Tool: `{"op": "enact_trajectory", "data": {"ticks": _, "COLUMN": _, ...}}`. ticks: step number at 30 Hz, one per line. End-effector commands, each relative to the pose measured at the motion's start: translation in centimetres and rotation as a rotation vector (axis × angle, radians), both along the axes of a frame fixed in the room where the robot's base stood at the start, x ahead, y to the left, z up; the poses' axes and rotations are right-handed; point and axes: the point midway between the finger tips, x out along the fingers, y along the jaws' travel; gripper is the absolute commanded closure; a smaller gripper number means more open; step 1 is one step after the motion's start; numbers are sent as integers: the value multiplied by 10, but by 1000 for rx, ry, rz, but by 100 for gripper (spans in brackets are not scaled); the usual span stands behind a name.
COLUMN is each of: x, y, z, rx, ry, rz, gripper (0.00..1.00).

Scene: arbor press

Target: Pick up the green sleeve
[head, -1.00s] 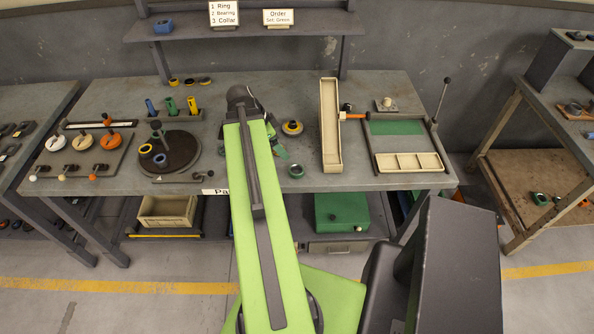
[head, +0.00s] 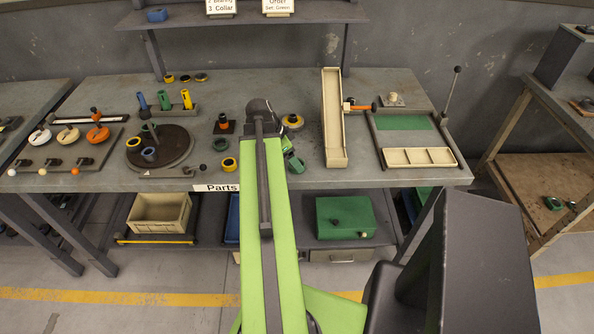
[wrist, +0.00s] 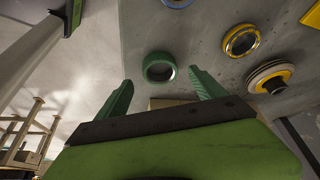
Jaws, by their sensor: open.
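A green ring-shaped sleeve (wrist: 160,67) lies on the grey bench top in the wrist view, its dark hole facing the camera. It shows between the tips of my open gripper (wrist: 161,80), slightly beyond them and apart from both green fingers. In the head view the green sleeve (head: 297,166) is near the front of the bench, just right of my arm, which hides most of the gripper. An upright green piece (head: 168,101) also stands in a rack between a blue and a yellow one.
A yellow-rimmed ring (wrist: 241,40) and a grey-and-yellow wheel (wrist: 270,77) lie near the sleeve. A long cream tray (head: 333,120) stands to its right. A dark round turntable (head: 175,153) is at the left. The bench front edge is close below.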

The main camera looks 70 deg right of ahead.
Motion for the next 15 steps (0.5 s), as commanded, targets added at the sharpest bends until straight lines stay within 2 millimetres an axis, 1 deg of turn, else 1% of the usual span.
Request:
{"op": "enact_trajectory", "data": {"ticks": 1, "x": 0, "y": -3, "z": -19, "rx": 0, "ry": 0, "rz": -1, "gripper": 21}}
{"op": "enact_trajectory", "data": {"ticks": 4, "x": -6, "y": -7, "z": -31, "rx": 0, "ry": 0, "rz": -2, "gripper": 21}}
{"op": "enact_trajectory", "data": {"ticks": 11, "x": -7, "y": -8, "z": -28, "rx": 0, "ry": 0, "rz": -1, "gripper": 21}}
{"op": "enact_trajectory", "data": {"ticks": 13, "x": -7, "y": -8, "z": -27, "rx": 0, "ry": 0, "rz": -1, "gripper": 27}}
{"op": "enact_trajectory", "data": {"ticks": 15, "x": -7, "y": -8, "z": -27, "rx": 0, "ry": 0, "rz": -1, "gripper": 36}}
